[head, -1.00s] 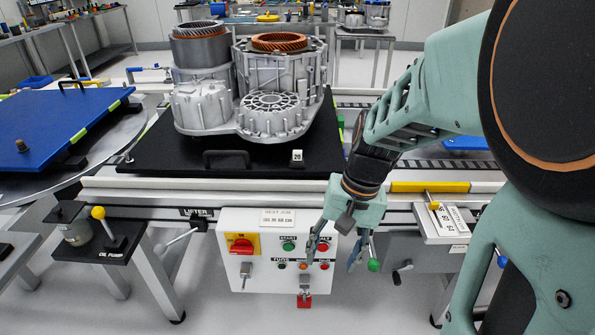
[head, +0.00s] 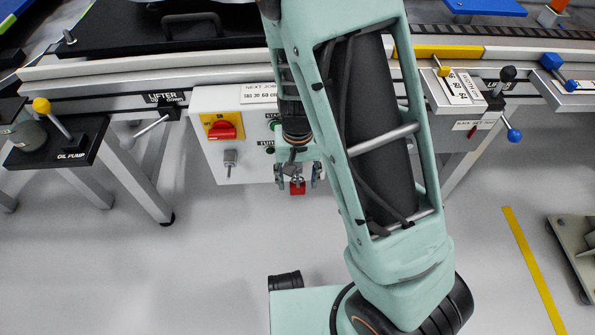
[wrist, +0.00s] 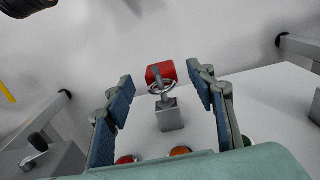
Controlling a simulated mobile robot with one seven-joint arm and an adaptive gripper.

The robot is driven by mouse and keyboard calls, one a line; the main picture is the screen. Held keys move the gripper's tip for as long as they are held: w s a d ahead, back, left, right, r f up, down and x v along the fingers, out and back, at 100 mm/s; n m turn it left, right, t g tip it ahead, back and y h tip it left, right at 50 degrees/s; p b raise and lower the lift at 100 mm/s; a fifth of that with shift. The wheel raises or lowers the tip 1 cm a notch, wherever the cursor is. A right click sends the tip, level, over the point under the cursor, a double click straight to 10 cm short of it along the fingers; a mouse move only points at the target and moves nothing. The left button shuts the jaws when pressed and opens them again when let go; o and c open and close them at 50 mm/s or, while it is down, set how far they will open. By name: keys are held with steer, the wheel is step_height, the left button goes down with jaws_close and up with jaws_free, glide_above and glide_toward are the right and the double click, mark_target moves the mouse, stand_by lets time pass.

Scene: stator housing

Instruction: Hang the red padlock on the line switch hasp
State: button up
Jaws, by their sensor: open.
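The red padlock (head: 297,188) hangs below the front edge of the white control panel, and it also shows in the wrist view (wrist: 161,72). Its metal shackle (wrist: 160,88) loops around a pin on a grey bracket (wrist: 170,116). My gripper (head: 298,180) is open around the padlock, one finger on each side. The wrist view shows gaps between the padlock and both finger pads. A red line switch handle (head: 224,131) sits on a yellow plate to the left. The grey hasp (head: 231,159) with a pin is below it, with no padlock on it.
The panel (head: 207,160) has buttons partly hidden by my arm. A lifter lever (head: 152,131) and an oil pump stand (head: 60,150) are to the left. The yellow bar (head: 440,52) and coloured-knob levers are to the right. The floor below the panel is clear.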

mark_target(294, 190)
steer(key=shift+f+b, duration=0.65)
steer(key=shift+f, duration=1.35)
steer(key=shift+c, duration=0.2)
steer(key=c, duration=1.3)
steer(key=shift+r, duration=0.2)
